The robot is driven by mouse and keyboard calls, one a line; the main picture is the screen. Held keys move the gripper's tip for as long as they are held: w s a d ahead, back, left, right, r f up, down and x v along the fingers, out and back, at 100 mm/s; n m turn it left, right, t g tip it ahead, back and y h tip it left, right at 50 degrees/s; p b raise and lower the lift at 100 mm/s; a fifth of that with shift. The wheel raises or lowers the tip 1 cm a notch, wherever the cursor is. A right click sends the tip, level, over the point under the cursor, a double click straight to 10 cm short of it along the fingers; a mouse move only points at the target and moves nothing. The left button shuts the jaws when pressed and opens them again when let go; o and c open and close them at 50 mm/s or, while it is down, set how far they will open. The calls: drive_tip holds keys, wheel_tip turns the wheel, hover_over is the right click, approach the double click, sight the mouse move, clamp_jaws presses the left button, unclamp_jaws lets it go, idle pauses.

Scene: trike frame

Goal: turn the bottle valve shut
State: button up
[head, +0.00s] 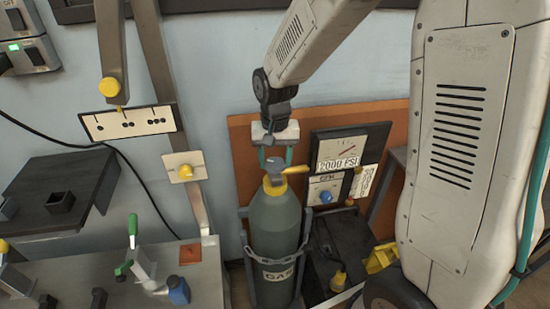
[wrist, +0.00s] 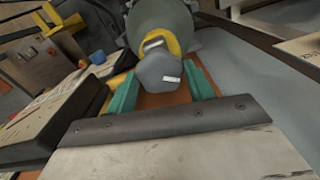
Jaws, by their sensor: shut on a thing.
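The green-grey gas bottle (head: 275,228) stands upright in a dark holder with a chain across its front. Its valve has a grey knob (head: 272,179) on top and a yellow body (head: 294,169) at the neck. My gripper (head: 276,161) is right above, pointing down at the valve. In the wrist view the grey knob (wrist: 160,72) lies between the two teal fingers of my gripper (wrist: 160,84), and the gripper is shut on it. The bottle (wrist: 158,20) shows behind the yellow valve body. The finger contact is partly hidden in the head view.
A gauge panel (head: 348,141) reading 2000 PSI and a lower dial with a blue knob (head: 326,197) stand close right of the valve. A workbench (head: 200,275) with a green-handled clamp (head: 132,230) is at left. A dark box (head: 340,245) sits right of the bottle.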

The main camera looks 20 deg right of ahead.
sight(275, 162)
drive_tip(key=m, duration=0.6)
drive_tip(key=shift+w+r+m, duration=0.1)
drive_tip(key=shift+m, duration=0.2)
drive_tip(key=m, duration=0.5)
drive_tip(key=shift+m, duration=0.3)
drive_tip(key=o, duration=1)
drive_tip(key=shift+c, duration=0.2)
wheel_tip(275, 162, up, 8)
drive_tip(key=shift+f, duration=0.1)
